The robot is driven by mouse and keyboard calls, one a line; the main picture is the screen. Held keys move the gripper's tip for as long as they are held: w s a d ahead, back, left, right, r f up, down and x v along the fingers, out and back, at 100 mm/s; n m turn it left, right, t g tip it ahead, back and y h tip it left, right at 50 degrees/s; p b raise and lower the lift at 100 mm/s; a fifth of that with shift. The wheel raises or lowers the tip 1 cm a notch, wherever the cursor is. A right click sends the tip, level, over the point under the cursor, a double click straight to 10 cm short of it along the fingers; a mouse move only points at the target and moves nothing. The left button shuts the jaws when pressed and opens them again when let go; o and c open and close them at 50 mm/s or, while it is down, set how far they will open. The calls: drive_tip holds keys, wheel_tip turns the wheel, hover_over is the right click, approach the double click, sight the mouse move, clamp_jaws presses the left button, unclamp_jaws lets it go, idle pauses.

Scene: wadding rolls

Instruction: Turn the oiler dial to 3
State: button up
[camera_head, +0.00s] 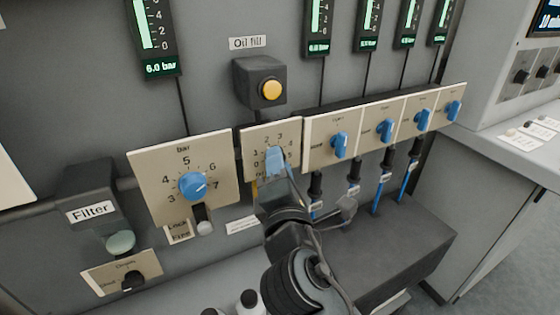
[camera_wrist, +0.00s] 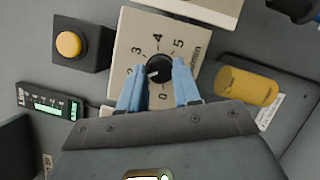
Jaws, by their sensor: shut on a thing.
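The oiler dial (camera_wrist: 159,69) is a black knob with a white pointer mark, on a beige plate (camera_wrist: 126,55) numbered 0 to 5. In the wrist view its mark points left and slightly down, close to the 2. My gripper (camera_wrist: 159,85) has its blue fingertips on both sides of the knob and is shut on it. In the head view my gripper (camera_head: 275,160) covers the knob, and the upper part of the oiler plate (camera_head: 258,137) shows.
Left of the oiler is a blue pressure dial (camera_head: 192,186). Above is the yellow oil fill button (camera_head: 271,89). Several blue knobs (camera_head: 340,145) line the right. A yellow cylinder (camera_wrist: 246,86) is close beside my gripper. A dark grey box (camera_head: 400,245) juts out at lower right.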

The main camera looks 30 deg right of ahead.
drive_tip(key=shift+d+r+m+g+y+p, duration=0.1)
drive_tip(key=shift+m+g+y+p, duration=0.45)
drive_tip(key=shift+m+p, duration=0.9)
drive_tip(key=shift+r+m+g+y+p, duration=0.2)
drive_tip(key=shift+m+g+p, duration=0.65)
drive_tip(key=shift+m, duration=1.05)
drive_tip(key=shift+d+r+m+g+y+p, duration=0.1)
drive_tip(key=shift+m+g+y+p, duration=0.4)
drive_tip(key=shift+m+p, duration=1)
drive_tip(key=shift+f+m, duration=0.1)
drive_tip(key=shift+m, duration=0.15)
drive_tip(key=o, duration=1.1)
drive_tip(key=shift+c, duration=0.2)
drive_tip(key=shift+a, duration=0.1)
drive_tip(key=b+v, duration=0.1)
drive_tip(key=v, duration=0.7)
drive_tip(key=shift+w, duration=0.1)
